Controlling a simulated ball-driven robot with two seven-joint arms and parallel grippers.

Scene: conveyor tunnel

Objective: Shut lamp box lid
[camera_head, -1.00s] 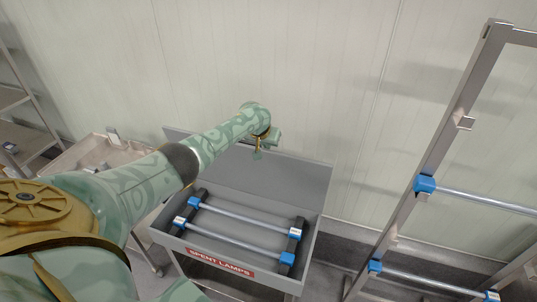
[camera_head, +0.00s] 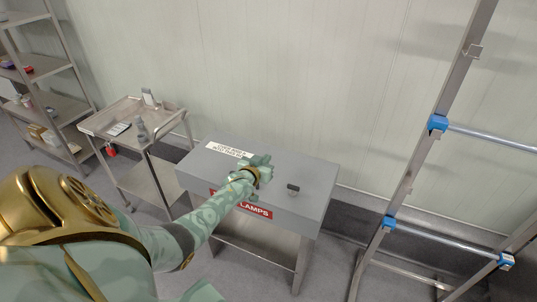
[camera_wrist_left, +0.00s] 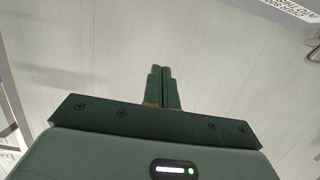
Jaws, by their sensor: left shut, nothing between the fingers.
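The lamp box (camera_head: 240,203) is a grey box on a metal stand, with a red "LAMPS" label on its front, partly covered by my arm. Its grey lid (camera_head: 315,178) lies flat over the box, hiding the tubes. The lid bears a white label and a small dark handle (camera_head: 293,188). My left gripper (camera_head: 262,160) is over the lid, left of the handle; I cannot tell whether it touches. In the left wrist view its fingers (camera_wrist_left: 162,78) are together with nothing between them. My right gripper is not in view.
A metal trolley (camera_head: 128,112) with small items stands left of the box, with a shelf rack (camera_head: 62,100) further left. A metal frame (camera_head: 415,165) with blue-clamped tubes stands at the right. A pale panelled wall is behind.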

